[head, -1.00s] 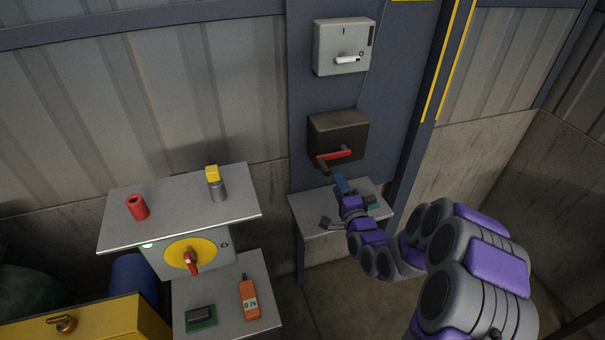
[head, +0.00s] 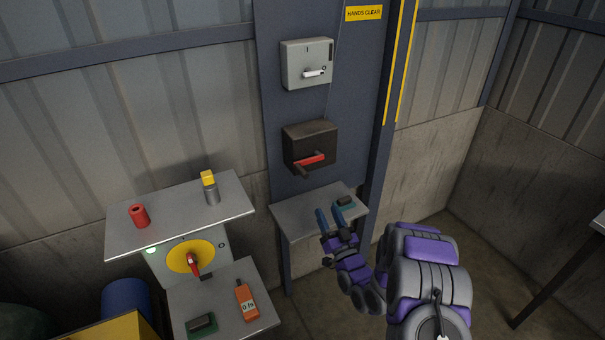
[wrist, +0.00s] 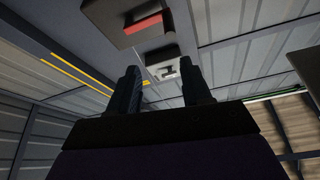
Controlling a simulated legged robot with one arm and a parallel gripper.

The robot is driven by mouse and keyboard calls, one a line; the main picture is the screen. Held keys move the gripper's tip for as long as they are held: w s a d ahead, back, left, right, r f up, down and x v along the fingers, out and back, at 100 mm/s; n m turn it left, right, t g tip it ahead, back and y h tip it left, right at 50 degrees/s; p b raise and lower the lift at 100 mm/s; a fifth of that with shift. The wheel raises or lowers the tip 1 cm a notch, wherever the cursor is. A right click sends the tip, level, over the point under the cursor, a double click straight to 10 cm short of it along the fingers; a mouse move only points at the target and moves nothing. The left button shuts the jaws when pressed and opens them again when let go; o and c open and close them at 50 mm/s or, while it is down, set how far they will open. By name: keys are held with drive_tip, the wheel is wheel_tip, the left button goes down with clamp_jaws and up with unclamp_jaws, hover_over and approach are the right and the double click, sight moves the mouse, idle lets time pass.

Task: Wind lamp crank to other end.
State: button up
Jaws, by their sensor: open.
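A dark box with a red-handled crank (head: 309,160) is fixed to the blue-grey column; the red bar sits low on its front. The crank also shows upside down at the top of the wrist view (wrist: 143,24). My gripper (head: 328,216) is open and empty, in front of the small shelf below the dark box and apart from the crank. Its two fingers show in the wrist view (wrist: 160,88). Above the dark box is a grey switch box (head: 308,63) with a white lever. Which of these drives a lamp I cannot tell.
A small shelf (head: 290,222) under the box holds a dark block (head: 345,201). At left, a table (head: 125,236) bears a red cylinder (head: 139,215) and a yellow-topped grey cylinder (head: 210,188). Below are a yellow dial with red knob (head: 193,262) and an orange meter (head: 246,301).

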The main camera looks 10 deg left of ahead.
approach(299, 171)
drive_tip(key=b+x, duration=0.1)
drive_tip(key=x, duration=0.5)
drive_tip(key=b+x, duration=0.1)
drive_tip(key=x, duration=0.3)
drive_tip(key=shift+f+b, duration=0.35)
drive_tip(key=shift+w+d+r, duration=0.1)
drive_tip(key=shift+d+r, duration=0.1)
drive_tip(key=shift+d, duration=0.8)
drive_tip(key=shift+a, duration=0.1)
drive_tip(key=c, duration=0.3)
drive_tip(key=shift+a+f, duration=0.1)
drive_tip(key=shift+a, duration=0.4)
drive_tip(key=c, duration=0.3)
clamp_jaws()
drive_tip(key=shift+d, duration=0.15)
